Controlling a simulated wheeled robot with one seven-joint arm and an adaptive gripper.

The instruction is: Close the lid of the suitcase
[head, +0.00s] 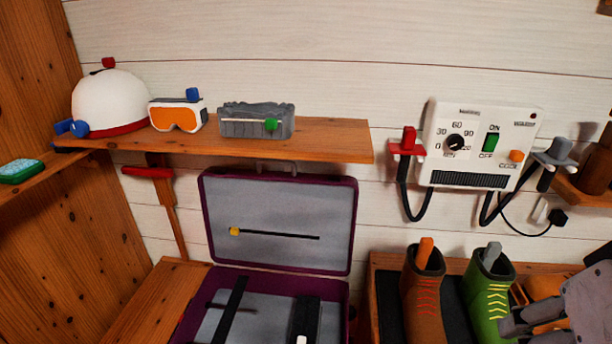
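The purple suitcase (355,290) stands open at the lower middle of the head view. Its lid (278,222) is raised nearly upright at the back, below the shelf, showing a grey lining with a black strap that has a yellow end. The base has a grey lining, a dark strap and a black item, and its front is cut off by the frame. My gripper (532,322) shows in grey at the lower right corner, well right of the suitcase and apart from it. It is partly cut off, and its finger opening is unclear.
A wooden shelf (335,143) above the lid holds a white helmet (112,100), goggles (176,115) and a grey box (257,121). A brown boot (422,295) and a green boot (487,293) stand between suitcase and gripper. A white control box (487,140) hangs above them.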

